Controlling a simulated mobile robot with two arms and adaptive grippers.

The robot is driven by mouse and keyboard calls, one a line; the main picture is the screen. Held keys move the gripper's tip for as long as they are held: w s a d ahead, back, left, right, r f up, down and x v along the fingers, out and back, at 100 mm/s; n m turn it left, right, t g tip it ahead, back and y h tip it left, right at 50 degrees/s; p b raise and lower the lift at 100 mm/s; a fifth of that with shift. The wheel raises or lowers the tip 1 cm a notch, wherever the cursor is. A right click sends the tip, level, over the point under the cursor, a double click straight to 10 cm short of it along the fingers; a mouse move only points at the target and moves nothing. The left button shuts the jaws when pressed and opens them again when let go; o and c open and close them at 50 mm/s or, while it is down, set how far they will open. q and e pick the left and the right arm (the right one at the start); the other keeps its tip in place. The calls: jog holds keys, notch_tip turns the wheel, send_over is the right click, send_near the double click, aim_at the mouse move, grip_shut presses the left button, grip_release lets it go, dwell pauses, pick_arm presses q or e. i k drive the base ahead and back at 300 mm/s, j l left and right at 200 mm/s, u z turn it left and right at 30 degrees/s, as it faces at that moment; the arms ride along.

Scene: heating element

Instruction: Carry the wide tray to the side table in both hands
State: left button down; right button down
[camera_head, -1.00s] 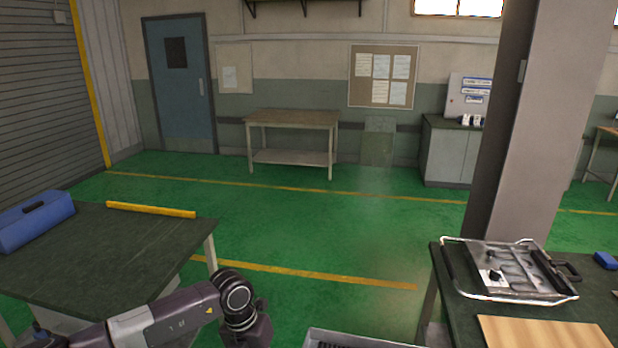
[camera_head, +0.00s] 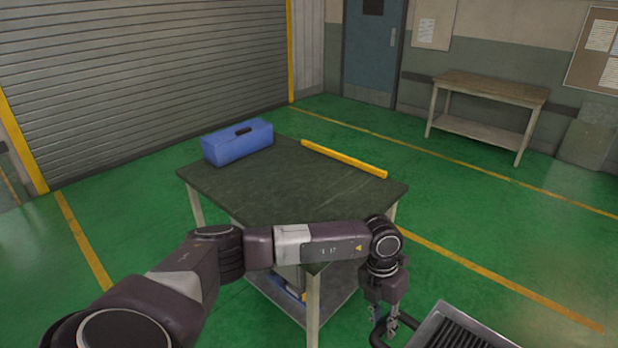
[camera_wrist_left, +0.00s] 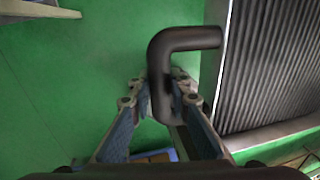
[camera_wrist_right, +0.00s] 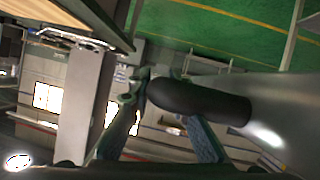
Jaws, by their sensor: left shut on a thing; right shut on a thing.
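The wide tray (camera_head: 462,332) is grey with a ribbed dark inside. My left gripper (camera_head: 388,326) is shut on the tray's black bent handle (camera_wrist_left: 185,40). In the right wrist view, my right gripper (camera_wrist_right: 165,98) is shut on a dark rounded handle (camera_wrist_right: 205,103) at the tray's grey side (camera_wrist_right: 290,100). The right arm is outside the head view. A dark-topped table (camera_head: 270,195) stands ahead, left of the tray.
A blue toolbox (camera_head: 238,143) and a yellow bar (camera_head: 343,159) lie along the dark table's far side; its near top is bare. A wooden-topped table (camera_head: 490,87) stands by the back wall. Green floor (camera_head: 480,230) is open between. A roller shutter (camera_head: 140,80) is at left.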

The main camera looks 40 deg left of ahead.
aim_at(299, 185)
jog(key=j, duration=2.2)
jog(key=i+j, duration=0.1)
jog(key=j, duration=0.35)
jog(key=i+j, duration=0.15)
jog(key=j, duration=0.3)
jog(key=i+j, duration=0.1)
jog(key=j, duration=0.3)
jog(key=i+j, duration=0.15)
jog(key=j, duration=0.3)
jog(key=i+j, duration=0.1)
jog(key=j, duration=0.35)
jog(key=i+j, duration=0.2)
jog(key=i, duration=0.2)
jog(key=i+j+u, duration=0.1)
jog(key=i, duration=0.35)
